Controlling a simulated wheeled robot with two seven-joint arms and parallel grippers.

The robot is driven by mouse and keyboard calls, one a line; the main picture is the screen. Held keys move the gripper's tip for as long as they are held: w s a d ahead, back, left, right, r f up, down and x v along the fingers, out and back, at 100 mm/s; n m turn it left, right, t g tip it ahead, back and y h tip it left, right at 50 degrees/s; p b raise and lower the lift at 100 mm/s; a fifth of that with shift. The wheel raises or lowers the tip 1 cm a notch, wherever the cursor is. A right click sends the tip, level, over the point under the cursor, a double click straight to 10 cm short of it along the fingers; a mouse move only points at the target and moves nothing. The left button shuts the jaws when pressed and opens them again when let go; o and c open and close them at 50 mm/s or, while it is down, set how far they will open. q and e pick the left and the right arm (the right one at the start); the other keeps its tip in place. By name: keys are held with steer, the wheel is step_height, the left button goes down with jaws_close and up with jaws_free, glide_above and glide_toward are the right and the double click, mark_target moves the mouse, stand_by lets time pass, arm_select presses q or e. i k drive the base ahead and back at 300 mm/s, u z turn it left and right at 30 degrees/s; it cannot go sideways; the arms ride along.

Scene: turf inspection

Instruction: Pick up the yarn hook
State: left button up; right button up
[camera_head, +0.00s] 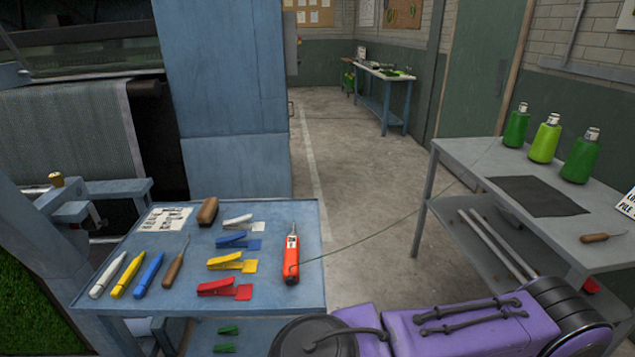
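A thin tool with a brown wooden handle and a slim metal shaft (174,268), which looks like a yarn hook, lies on the blue table at the left. It lies to the right of the blue marker, with its metal end pointing away from me. A similar wooden-handled tool (596,238) lies near the right edge of the grey table; its tip is too small to make out. I cannot tell for certain which of the two is the yarn hook. Neither of my grippers is in view.
The blue table (310,255) also holds white, yellow and blue markers, several coloured clips, a brown block (208,211), a card (165,220) and an orange corded tool (291,257). Its cord runs to the grey table (460,152), where green bottles stand. Floor between is clear.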

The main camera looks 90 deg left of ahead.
mark_target(168, 282)
steer(key=i, duration=0.4)
steer(key=u, duration=3.1)
